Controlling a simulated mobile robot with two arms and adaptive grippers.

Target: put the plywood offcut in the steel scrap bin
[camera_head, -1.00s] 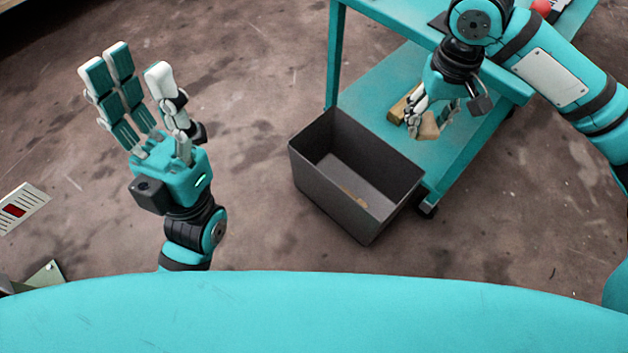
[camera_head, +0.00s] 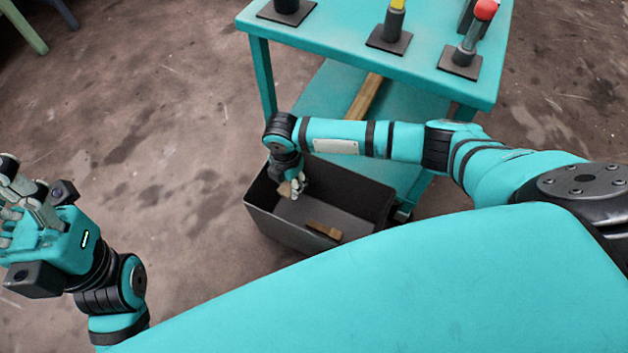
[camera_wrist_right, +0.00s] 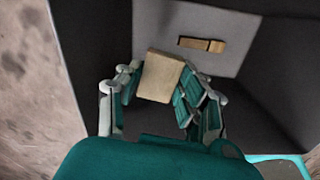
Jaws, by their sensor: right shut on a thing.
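The plywood offcut (camera_wrist_right: 160,77) is a small pale wooden block between the fingers of my right gripper (camera_wrist_right: 160,88). In the head view the right gripper (camera_head: 292,188) points down inside the opening of the dark grey steel scrap bin (camera_head: 268,222), near its left end. The offcut (camera_head: 284,189) shows there only in small part. In the right wrist view the bin's grey floor and dark walls (camera_wrist_right: 285,85) surround the gripper. My left gripper (camera_head: 28,215) is at the left edge, partly cut off, with no thing seen in it; its fingers look spread.
Another wooden piece (camera_head: 325,229) lies in the bin, also seen in the wrist view (camera_wrist_right: 201,44).

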